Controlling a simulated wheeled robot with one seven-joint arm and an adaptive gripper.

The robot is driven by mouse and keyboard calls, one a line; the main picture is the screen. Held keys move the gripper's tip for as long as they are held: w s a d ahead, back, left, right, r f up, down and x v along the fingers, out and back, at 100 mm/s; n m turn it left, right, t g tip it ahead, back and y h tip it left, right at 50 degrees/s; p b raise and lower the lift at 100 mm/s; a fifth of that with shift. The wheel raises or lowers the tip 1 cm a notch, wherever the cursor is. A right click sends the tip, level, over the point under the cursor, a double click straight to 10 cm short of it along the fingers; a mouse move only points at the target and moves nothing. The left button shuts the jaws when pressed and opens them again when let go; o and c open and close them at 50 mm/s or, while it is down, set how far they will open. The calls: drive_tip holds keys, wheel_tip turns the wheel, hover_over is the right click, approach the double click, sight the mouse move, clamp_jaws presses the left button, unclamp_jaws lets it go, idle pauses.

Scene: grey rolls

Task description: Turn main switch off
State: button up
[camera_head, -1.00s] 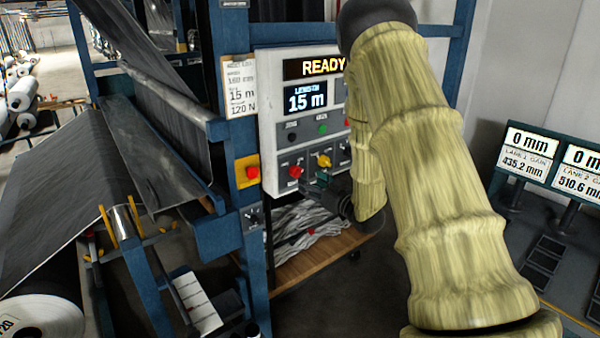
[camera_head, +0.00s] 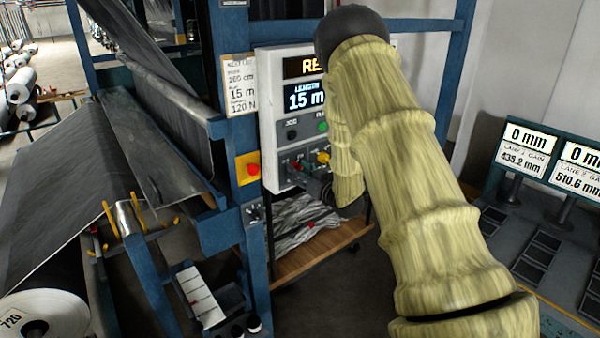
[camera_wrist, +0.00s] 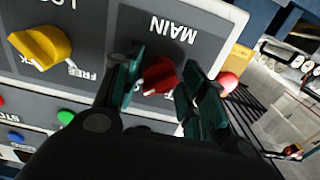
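The main switch is a red rotary knob (camera_wrist: 158,76) under the label MAIN, which appears upside down in the wrist view. The knob lies between the two green-padded fingers of my gripper (camera_wrist: 160,82). The fingers stand apart, with a visible space between each pad and the knob. A pale pointer mark shows on the knob. In the head view my gripper (camera_head: 318,186) is at the lower part of the grey control panel (camera_head: 268,120), and it and my arm hide the red knob's surroundings.
A yellow LOCK/FREE knob (camera_wrist: 42,46) sits beside the main switch; green (camera_wrist: 66,117) and blue (camera_wrist: 15,136) buttons are close by. A red emergency button on a yellow plate (camera_head: 249,169) is left of the panel. A wooden shelf (camera_head: 315,256) is below.

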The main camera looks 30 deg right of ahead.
drive_tip(key=c, duration=0.5)
drive_tip(key=shift+f+n+b, duration=0.1)
drive_tip(key=shift+n+b, duration=0.2)
drive_tip(key=shift+b, duration=0.25)
drive_tip(key=n+b, duration=0.1)
drive_tip(key=b, duration=0.1)
drive_tip(key=shift+f+n+b, duration=0.15)
drive_tip(key=shift+n+b, duration=0.25)
drive_tip(key=n+b, duration=0.5)
drive_tip(key=b, duration=0.2)
drive_tip(key=n+b, duration=0.6)
drive_tip(key=b, duration=0.2)
drive_tip(key=shift+n, duration=0.3)
drive_tip(key=n+b, duration=0.2)
drive_tip(key=b, duration=0.1)
drive_tip(key=n+b, duration=0.2)
drive_tip(key=shift+r, duration=0.25)
drive_tip(key=shift+d+r, duration=0.1)
